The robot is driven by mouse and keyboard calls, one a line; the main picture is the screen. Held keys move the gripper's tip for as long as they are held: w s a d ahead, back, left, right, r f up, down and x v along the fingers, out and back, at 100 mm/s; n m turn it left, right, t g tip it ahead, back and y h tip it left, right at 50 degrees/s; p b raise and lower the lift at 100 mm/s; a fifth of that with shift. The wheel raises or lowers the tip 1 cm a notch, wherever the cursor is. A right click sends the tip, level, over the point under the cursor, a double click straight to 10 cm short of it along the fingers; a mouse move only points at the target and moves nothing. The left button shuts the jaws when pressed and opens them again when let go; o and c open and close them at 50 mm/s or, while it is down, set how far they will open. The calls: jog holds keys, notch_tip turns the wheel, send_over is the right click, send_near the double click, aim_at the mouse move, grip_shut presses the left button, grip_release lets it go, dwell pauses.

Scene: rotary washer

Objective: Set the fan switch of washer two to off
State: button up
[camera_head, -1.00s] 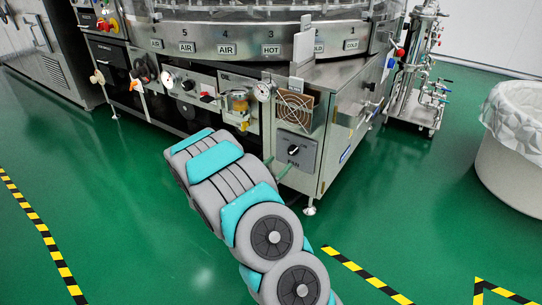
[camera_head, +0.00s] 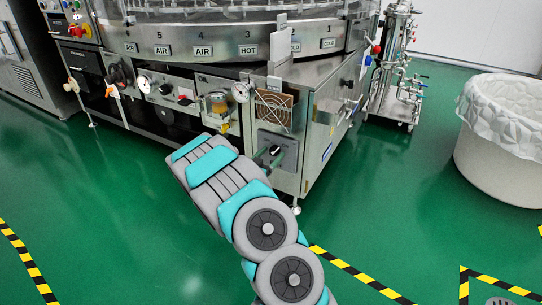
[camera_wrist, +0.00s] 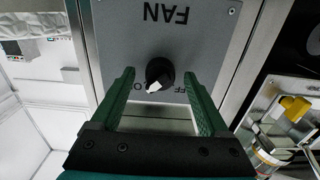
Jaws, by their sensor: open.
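The fan switch is a black rotary knob (camera_wrist: 158,72) with a white pointer mark, on a grey plate (camera_wrist: 205,22) lettered FAN, upside down in the wrist view. The white mark points down and slightly left there. Small lettering beside the knob is partly hidden, with "FF" showing to its right. In the head view, my gripper (camera_head: 268,157) reaches the plate (camera_head: 289,158) at the washer's front corner.
A round fan guard (camera_head: 272,112) sits above the plate. A white lined bin (camera_head: 500,150) stands at the right. The green floor (camera_head: 385,190) between bin and washer is clear.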

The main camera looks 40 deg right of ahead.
grip_shut()
dwell(0.8)
